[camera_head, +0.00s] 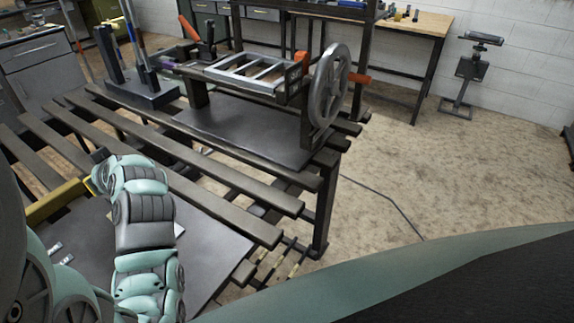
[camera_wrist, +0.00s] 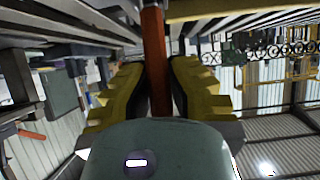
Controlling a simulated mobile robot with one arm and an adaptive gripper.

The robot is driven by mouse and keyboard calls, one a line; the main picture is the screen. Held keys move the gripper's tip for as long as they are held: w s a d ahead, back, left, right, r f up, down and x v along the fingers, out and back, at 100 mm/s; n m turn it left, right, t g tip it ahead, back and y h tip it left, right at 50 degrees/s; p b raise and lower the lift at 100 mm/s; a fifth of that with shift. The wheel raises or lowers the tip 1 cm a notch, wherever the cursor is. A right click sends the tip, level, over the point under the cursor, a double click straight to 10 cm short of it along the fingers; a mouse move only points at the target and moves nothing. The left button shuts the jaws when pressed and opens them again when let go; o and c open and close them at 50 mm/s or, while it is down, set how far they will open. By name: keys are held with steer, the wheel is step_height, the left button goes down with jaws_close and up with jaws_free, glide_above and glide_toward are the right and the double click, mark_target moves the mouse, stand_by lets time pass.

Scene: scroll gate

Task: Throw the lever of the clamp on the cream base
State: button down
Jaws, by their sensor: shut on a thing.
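In the wrist view an orange-red bar-like handle (camera_wrist: 152,35) runs between the two yellow fingers of my gripper (camera_wrist: 155,80). The fingers are shut on it, one on each side. The handle extends away beyond the fingertips, and its near end is hidden by the gripper body. In the head view my arm covers most of the place where my gripper works, and the fingers cannot be made out clearly. A small pale patch (camera_head: 178,229) shows beside my arm on the dark plate; I cannot tell if it is the cream base. The clamp body is hidden.
A slatted dark bench (camera_head: 215,205) spans the view. On it stand a frame with a large handwheel (camera_head: 330,86), an orange-handled lever (camera_head: 188,27) and a dark upright stand (camera_head: 150,93). A yellow bar (camera_head: 52,203) lies left of my arm. Open floor is at right.

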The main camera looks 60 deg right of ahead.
steer(key=shift+s+f, duration=0.1)
steer(key=shift+f, duration=0.05)
steer(key=c, duration=0.9)
jaws_free()
steer(key=v, duration=1.2)
steer(key=shift+d, duration=0.1)
